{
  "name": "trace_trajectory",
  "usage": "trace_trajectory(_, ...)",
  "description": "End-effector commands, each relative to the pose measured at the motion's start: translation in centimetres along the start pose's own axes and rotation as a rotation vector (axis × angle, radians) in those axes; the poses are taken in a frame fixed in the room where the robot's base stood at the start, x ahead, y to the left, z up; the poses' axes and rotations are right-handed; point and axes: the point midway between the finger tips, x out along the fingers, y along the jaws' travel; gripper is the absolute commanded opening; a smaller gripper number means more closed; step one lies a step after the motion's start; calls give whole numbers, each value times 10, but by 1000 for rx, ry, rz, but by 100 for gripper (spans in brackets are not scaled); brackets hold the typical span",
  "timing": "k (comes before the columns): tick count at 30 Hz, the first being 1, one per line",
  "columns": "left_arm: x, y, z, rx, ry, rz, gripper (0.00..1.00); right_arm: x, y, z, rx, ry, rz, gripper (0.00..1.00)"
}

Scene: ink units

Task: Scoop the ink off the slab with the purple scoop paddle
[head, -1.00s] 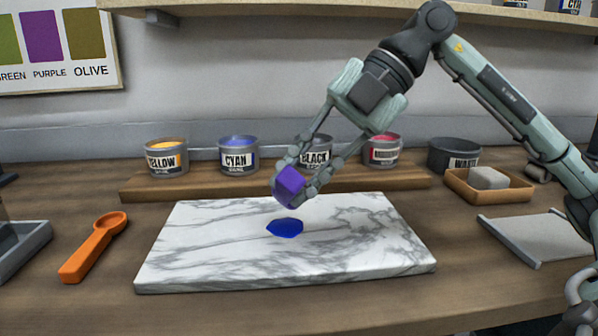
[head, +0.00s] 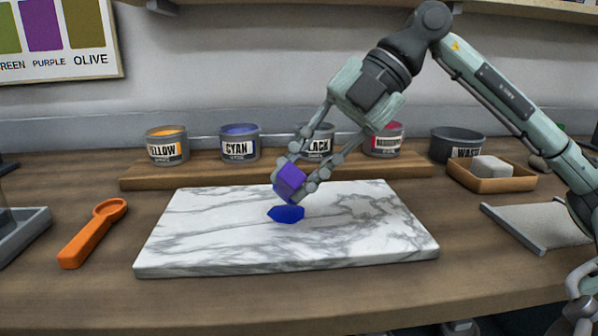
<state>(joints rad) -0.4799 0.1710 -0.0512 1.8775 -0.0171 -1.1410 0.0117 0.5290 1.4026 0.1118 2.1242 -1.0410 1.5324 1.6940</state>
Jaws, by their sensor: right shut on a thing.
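The white marble slab (head: 230,245) lies in the middle of the counter. A blue ink patch (head: 286,214) sits near the slab's centre. My right gripper (head: 300,185) is shut on a purple block-like piece, the purple scoop paddle (head: 290,178). The paddle is tilted and sits just above the far side of the ink in the picture. I cannot tell whether it touches the ink or the slab. The fingers hide part of the paddle. My left gripper is out of view.
A waste can (head: 456,147) and a wooden tray (head: 490,183) are at right. An orange scoop (head: 92,234) lies left.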

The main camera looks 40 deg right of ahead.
Motion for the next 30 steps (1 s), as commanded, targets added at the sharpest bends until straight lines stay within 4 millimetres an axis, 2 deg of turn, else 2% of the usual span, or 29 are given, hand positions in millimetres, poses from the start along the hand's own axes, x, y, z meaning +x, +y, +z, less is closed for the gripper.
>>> trace_trajectory(5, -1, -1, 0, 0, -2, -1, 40, -1, 1, 0, 0, 0, 1, 0)
trace_trajectory(16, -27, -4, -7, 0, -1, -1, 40, -24, 18, -10, 0, 0, 0, 0)
trace_trajectory(18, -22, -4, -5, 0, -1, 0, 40, -24, 19, -10, -3, 0, 6, 0)
trace_trajectory(30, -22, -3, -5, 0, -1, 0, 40, -40, 30, -16, -1, -1, 2, 0)
